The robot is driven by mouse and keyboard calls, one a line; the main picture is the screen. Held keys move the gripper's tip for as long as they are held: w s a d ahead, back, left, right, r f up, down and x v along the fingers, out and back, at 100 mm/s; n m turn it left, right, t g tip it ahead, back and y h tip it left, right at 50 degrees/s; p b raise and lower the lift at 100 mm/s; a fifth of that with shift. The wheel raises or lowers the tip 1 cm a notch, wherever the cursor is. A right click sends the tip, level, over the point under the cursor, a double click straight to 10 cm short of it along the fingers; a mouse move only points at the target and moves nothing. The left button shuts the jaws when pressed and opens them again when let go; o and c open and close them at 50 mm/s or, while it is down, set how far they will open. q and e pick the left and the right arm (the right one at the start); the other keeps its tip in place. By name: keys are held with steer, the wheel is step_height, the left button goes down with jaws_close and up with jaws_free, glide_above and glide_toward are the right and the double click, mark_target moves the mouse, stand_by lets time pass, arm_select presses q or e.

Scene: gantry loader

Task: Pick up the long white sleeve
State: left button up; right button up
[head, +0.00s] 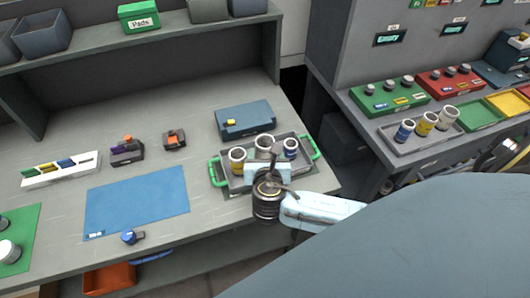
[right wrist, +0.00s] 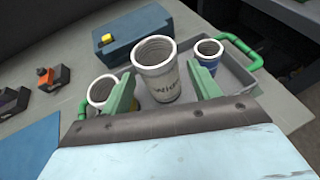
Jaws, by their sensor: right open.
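The long white sleeve (right wrist: 158,76) stands upright in the grey tray (right wrist: 235,78), between my right gripper's two green fingers in the right wrist view. In the head view its top (head: 264,142) shows just beyond my right gripper (head: 266,163), and its lower part is hidden. The right gripper (right wrist: 165,88) is open, with a finger on each side of the sleeve; I cannot tell whether either finger touches it. A yellow-banded sleeve (head: 237,160) stands to its left and a blue-banded sleeve (head: 290,149) to its right in the same tray. My left gripper is not in view.
The tray has green handles (head: 307,145). A blue box (head: 245,117) lies just behind it. A blue mat (head: 138,200) and small dark blocks lie to the left. Another tray (head: 405,148) with several sleeves stands on the right bench. Bare table lies left of the tray.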

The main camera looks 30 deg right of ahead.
mark_target(265, 142)
steer(key=shift+x, duration=3.15)
steer(key=shift+w+a+r, duration=0.1)
steer(key=shift+a, duration=0.05)
steer(key=c, duration=1.1)
